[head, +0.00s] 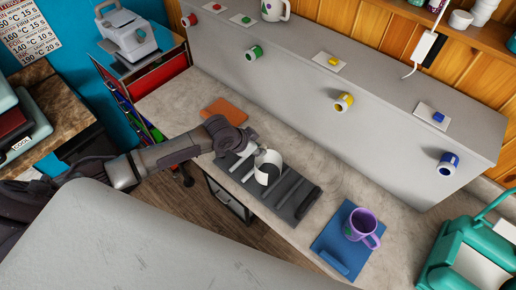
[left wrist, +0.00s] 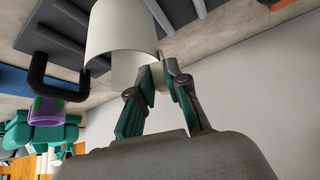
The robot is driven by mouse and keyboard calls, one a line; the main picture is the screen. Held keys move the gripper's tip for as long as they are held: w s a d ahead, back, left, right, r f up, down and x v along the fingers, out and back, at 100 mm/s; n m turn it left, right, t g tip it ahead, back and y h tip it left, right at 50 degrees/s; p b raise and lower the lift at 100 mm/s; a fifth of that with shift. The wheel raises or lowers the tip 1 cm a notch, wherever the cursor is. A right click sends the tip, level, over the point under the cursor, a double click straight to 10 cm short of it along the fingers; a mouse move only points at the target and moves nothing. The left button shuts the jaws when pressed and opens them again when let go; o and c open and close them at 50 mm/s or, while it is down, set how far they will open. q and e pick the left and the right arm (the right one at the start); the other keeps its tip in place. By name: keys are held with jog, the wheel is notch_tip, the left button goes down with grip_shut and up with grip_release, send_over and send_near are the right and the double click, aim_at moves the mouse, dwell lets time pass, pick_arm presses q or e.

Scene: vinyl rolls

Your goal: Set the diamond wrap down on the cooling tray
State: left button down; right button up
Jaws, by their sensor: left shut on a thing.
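A white mug-like piece (head: 273,158) is over the dark grey ribbed tray (head: 308,205) on the counter; I take it for the diamond wrap on the cooling tray. A dark patch shows on its lower side, but no clear diamond can be made out. My left gripper (head: 256,149) is at its upper left side. In the left wrist view, the gripper's fingers (left wrist: 160,72) are closed at the side of the white piece (left wrist: 118,32). Whether its base touches the tray (left wrist: 58,30) cannot be told. My right gripper is not in view.
A purple mug (head: 361,226) stands on a blue mat (head: 336,246) to the right. An orange mat (head: 225,110) lies behind the tray. A teal machine (head: 470,255) is at the far right.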

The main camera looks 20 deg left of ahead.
pick_arm(q)
jog(key=shift+f, duration=0.4)
jog(key=shift+s+r, duration=0.1)
jog(key=shift+r, duration=0.1)
jog(key=shift+r, duration=0.2)
jog(key=shift+f, duration=0.15)
jog(key=shift+f, duration=0.2)
jog(key=shift+r, duration=0.3)
dwell(0.4)
grip_release()
dwell(0.6)
